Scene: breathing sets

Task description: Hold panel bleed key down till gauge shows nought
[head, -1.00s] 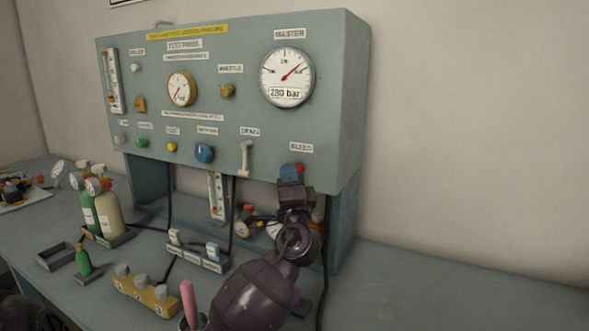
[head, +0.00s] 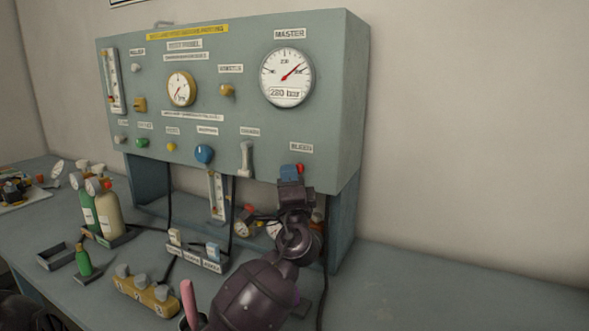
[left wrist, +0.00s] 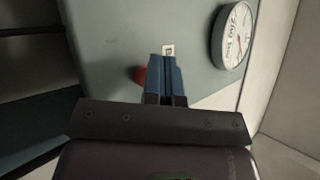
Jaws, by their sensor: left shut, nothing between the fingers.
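The red bleed key (head: 300,168) sits at the lower right of the grey-green panel (head: 345,100), under the BLEED label. My left gripper (head: 289,170) is shut and empty, its blue fingertips at the panel face right by the key. In the left wrist view the red key (left wrist: 140,75) shows to the left of the shut fingers (left wrist: 167,62), partly behind them. I cannot tell whether the fingers touch or press it. The master gauge (head: 287,77) is at the upper right; its needle points to the upper right, well off nought, and its blurred figure looks like 220 or 280 bar.
A white lever (head: 246,158) and a blue knob (head: 204,153) lie left of the key. A smaller gauge (head: 181,88) is at the panel's middle. Bottles (head: 108,213) and a yellow block (head: 147,294) stand on the bench. The bench is clear at right.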

